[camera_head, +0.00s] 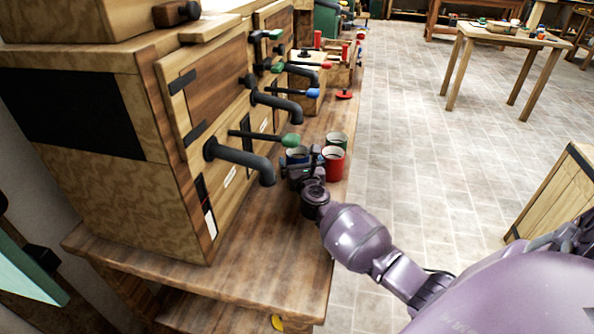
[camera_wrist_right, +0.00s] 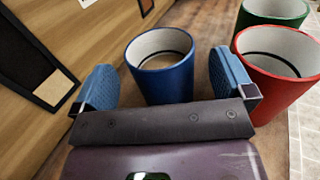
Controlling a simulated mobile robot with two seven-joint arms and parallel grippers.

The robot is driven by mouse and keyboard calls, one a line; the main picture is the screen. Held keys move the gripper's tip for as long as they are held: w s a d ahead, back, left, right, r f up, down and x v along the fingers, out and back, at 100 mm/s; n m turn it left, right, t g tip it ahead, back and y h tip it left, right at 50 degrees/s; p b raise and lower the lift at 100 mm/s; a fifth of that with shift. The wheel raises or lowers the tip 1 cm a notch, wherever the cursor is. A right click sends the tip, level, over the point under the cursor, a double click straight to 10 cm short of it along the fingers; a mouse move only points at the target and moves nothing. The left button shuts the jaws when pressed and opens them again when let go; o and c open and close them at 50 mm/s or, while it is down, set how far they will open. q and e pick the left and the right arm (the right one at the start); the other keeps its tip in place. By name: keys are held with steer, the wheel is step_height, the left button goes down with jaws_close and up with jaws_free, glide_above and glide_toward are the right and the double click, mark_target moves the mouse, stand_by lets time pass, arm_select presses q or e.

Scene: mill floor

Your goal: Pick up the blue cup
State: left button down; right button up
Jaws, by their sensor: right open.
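The blue cup (camera_wrist_right: 165,82) stands upright on the wooden counter, with a pale inside. In the head view only part of the blue cup (camera_head: 296,153) shows behind my gripper. My right gripper (camera_wrist_right: 162,88) is open, with one blue-padded finger on each side of the cup. A gap shows between the cup and each finger. In the head view my right gripper (camera_head: 303,165) reaches in over the counter from the lower right. My left gripper is not in view.
A red cup (camera_head: 333,164) and a green cup (camera_head: 336,140) stand close to the right of the blue cup. Dark spouts (camera_head: 240,160) and a green-tipped lever (camera_head: 265,137) stick out from the wooden cabinet (camera_head: 125,195) on the left. The counter (camera_head: 265,250) in front is clear.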

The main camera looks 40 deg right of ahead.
mark_target(298, 154)
steer(key=shift+w+d+f+b, duration=0.15)
steer(key=shift+w+d+f, duration=0.1)
steer(key=shift+w, duration=0.35)
steer(key=shift+w+d+f+b, duration=0.15)
steer(key=shift+w+d, duration=0.1)
steer(key=shift+w, duration=0.35)
steer(key=shift+w+d+r, duration=0.25)
steer(key=shift+w, duration=0.3)
steer(key=c, duration=1.2)
steer(key=shift+c, duration=0.8)
steer(key=shift+r, duration=0.15)
